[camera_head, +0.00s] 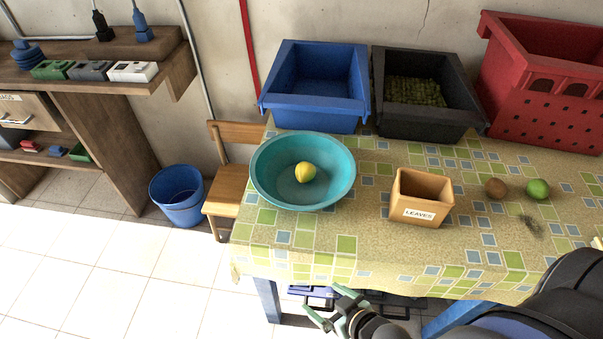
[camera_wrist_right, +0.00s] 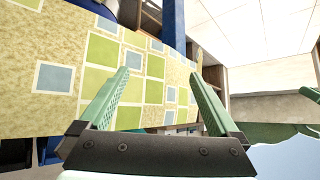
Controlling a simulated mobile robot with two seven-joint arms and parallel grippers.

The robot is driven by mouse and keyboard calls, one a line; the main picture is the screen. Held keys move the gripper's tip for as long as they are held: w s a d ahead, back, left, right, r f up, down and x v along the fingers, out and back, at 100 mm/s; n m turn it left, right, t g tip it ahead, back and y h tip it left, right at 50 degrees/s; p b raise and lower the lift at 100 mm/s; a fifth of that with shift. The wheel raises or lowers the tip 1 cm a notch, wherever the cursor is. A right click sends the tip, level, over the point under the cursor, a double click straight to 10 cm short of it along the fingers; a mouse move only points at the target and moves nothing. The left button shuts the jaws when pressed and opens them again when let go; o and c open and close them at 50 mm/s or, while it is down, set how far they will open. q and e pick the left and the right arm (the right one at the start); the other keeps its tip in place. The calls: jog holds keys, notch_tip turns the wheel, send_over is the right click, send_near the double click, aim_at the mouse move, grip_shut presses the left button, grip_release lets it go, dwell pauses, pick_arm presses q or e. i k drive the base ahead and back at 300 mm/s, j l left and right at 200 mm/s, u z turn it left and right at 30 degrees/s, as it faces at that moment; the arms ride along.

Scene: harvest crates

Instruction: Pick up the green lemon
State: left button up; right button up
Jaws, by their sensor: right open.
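A round green fruit (camera_head: 538,189), which fits the green lemon, lies on the patterned tablecloth at the right of the table in the head view. A brown round fruit (camera_head: 495,188) lies just left of it. My right gripper (camera_head: 328,304) is open and empty at the table's front edge, low in the picture, far left of and nearer than the green fruit. In the right wrist view its two green fingers (camera_wrist_right: 158,76) stand apart with only cloth and table edge behind them. The green fruit does not show there. My left gripper is not seen in the head view.
A teal bowl (camera_head: 265,185) holds a yellow fruit (camera_head: 305,172). A tan box labelled LEAVES (camera_head: 420,214) stands between bowl and fruits. Blue (camera_head: 312,120), black (camera_head: 420,128) and red (camera_head: 540,120) crates line the back. A dark spiky thing (camera_head: 531,226) lies before the green fruit.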

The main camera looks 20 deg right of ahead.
aim_at(536, 188)
jog(key=z, duration=2.4)
jog(key=i+l, duration=0.15)
jog(key=l, duration=0.15)
jog(key=i+l, duration=0.15)
jog(key=l, duration=0.15)
